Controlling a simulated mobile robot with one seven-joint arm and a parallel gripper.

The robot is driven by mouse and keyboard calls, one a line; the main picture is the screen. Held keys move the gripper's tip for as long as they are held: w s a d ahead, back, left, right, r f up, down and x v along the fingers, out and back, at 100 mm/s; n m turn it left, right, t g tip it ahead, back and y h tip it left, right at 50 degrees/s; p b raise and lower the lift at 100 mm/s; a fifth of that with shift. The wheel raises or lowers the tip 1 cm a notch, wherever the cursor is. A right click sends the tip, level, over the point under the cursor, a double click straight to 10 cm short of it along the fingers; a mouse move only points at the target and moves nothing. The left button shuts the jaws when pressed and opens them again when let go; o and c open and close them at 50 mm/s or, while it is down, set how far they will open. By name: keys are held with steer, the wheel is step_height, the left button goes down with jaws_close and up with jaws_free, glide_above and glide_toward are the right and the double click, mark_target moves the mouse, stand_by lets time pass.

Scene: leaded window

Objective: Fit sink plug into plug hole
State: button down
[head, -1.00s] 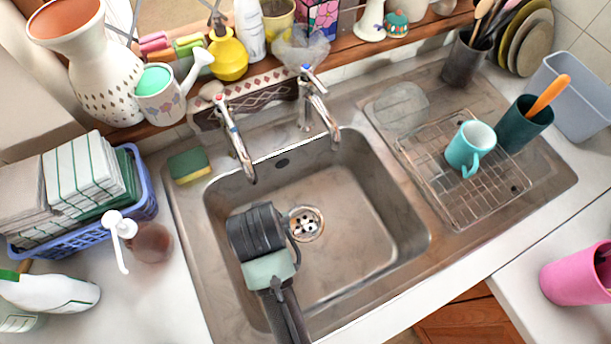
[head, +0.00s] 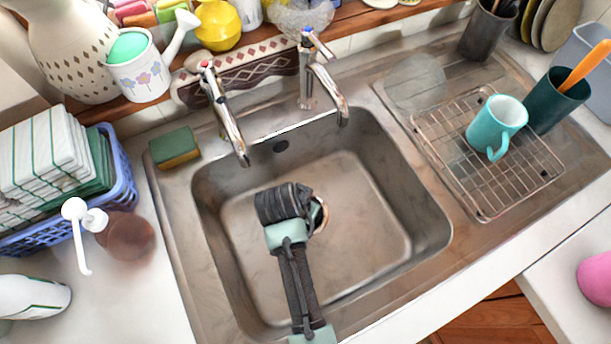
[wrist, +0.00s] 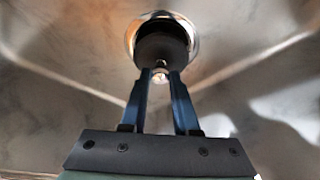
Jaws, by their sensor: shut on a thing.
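The sink plug (wrist: 162,52) is a dark round disc in the wrist view, with a small bright knob between the fingertips. My gripper (wrist: 161,76) is shut on it. The plug hole (wrist: 131,38) shows as a shiny metal rim around the plug's far side and sides. The plug covers most of the hole from this angle. I cannot tell whether it touches the hole or hangs just above it. In the head view the plug hole (head: 322,216) is mostly hidden behind my gripper's body, and the plug itself is hidden.
The steel sink basin (head: 375,260) is otherwise empty, with walls all round. Two taps (head: 225,115) (head: 325,85) reach over its back edge. A wire rack (head: 530,185) with a turquoise mug (head: 497,125) stands at right. A sponge (head: 175,148) lies at back left.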

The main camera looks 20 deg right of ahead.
steer(key=shift+f, duration=1.25)
steer(key=c, duration=0.7)
jaws_free()
steer(key=shift+f, duration=0.1)
steer(key=shift+o, duration=0.2)
steer(key=shift+r, duration=0.2)
steer(key=p+v, duration=0.1)
steer(key=v, duration=1.1)
steer(key=shift+d+f, duration=0.1)
